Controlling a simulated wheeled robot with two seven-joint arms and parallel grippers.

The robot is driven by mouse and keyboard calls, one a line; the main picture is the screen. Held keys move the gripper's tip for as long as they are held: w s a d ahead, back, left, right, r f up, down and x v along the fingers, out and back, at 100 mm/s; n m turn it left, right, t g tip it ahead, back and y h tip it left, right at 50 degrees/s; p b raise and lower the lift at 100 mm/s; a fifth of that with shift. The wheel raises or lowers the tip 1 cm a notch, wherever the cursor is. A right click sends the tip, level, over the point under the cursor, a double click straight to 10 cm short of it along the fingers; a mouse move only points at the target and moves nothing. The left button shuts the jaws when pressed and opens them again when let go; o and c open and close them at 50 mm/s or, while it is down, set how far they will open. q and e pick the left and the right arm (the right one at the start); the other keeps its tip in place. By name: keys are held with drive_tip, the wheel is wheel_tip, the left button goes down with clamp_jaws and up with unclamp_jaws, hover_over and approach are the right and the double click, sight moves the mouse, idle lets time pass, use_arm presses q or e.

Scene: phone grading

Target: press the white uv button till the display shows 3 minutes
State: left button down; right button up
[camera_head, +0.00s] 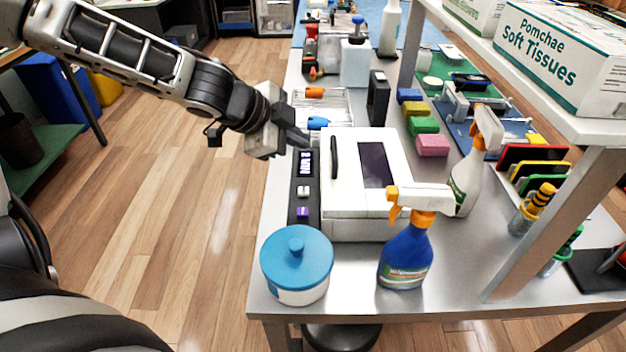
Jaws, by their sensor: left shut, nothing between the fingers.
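The white UV box (345,205) stands on the grey table with its lid shut; the lid has a dark window (375,165) and a black handle. Along its left side runs a dark control panel (291,205). The panel carries a small lit display (305,163), whose digits are too small to read surely. Below it are a white button (303,191) and a purple button (302,213). My left gripper (303,140) is shut and empty, at the far end of the panel, just beyond the display. It appears above the panel, apart from both buttons. My right gripper is out of view.
A blue-lidded jar (296,265) and a blue spray bottle (406,258) stand at the table's near edge. Another spray bottle (470,170) is right of the box. Coloured blocks (432,145) and a shelf post (560,220) lie farther right.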

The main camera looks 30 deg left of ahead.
use_arm(q)
drive_tip(key=b, duration=0.7)
hover_over(299, 192)
wheel_tip(299, 192, down, 7)
drive_tip(key=shift+r, duration=0.1)
drive_tip(key=shift+f+b, duration=0.65)
drive_tip(key=shift+f, duration=0.35)
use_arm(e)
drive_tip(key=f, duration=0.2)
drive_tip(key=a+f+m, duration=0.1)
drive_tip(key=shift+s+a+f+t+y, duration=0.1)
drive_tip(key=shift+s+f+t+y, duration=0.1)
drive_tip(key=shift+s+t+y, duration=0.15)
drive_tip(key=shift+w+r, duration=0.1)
use_arm(q)
drive_tip(key=shift+f, duration=0.1)
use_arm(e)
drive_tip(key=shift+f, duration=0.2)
use_arm(q)
drive_tip(key=shift+f+b, duration=0.3)
drive_tip(key=shift+b, duration=0.15)
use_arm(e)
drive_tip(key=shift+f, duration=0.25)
